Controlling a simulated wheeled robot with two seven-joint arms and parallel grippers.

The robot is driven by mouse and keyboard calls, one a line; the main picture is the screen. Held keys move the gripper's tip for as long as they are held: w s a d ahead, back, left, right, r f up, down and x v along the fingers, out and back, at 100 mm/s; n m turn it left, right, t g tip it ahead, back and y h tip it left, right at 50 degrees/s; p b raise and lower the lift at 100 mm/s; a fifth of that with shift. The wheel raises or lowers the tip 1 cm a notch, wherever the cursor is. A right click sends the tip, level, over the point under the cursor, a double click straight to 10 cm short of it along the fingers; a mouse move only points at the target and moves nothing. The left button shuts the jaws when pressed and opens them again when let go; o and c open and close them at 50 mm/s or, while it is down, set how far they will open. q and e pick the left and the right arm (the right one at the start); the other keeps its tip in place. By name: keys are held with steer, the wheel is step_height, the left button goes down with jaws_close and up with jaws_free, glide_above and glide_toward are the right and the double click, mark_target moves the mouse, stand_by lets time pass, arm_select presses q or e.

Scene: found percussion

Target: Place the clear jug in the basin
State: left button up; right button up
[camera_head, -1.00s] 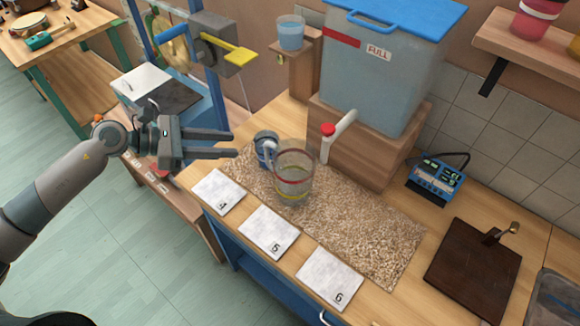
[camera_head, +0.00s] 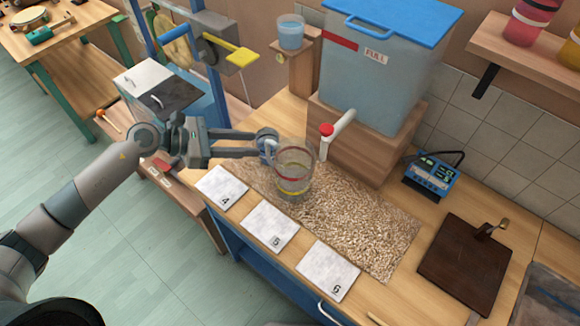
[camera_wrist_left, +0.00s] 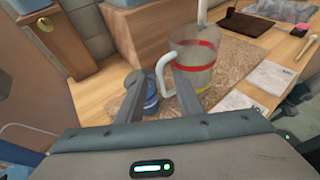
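The clear jug (camera_head: 293,176) with a red band and a yellow band stands upright on the pebbly mat (camera_head: 372,232). Its pale handle faces my left gripper (camera_head: 268,145). In the left wrist view the jug (camera_wrist_left: 196,66) stands just beyond my left gripper (camera_wrist_left: 156,88), whose fingers are apart with the handle near their tips. I cannot tell if a finger touches the handle. A small blue-banded cup (camera_wrist_left: 150,98) is partly hidden behind the fingers. A grey basin (camera_head: 548,300) shows partly at the lower right edge. My right gripper is not in view.
A blue-lidded water tank (camera_head: 382,75) with a red-topped tap (camera_head: 327,130) stands on a wooden block behind the jug. Numbered white tiles (camera_head: 269,226) line the front edge. A blue device (camera_head: 432,177) and a dark board (camera_head: 464,262) lie to the right.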

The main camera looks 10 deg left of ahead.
arm_select(q)
steer(key=p+x, duration=0.1)
steer(key=x, duration=0.2)
steer(key=shift+w+d+p, duration=0.15)
steer(key=shift+p, duration=0.25)
jaws_close()
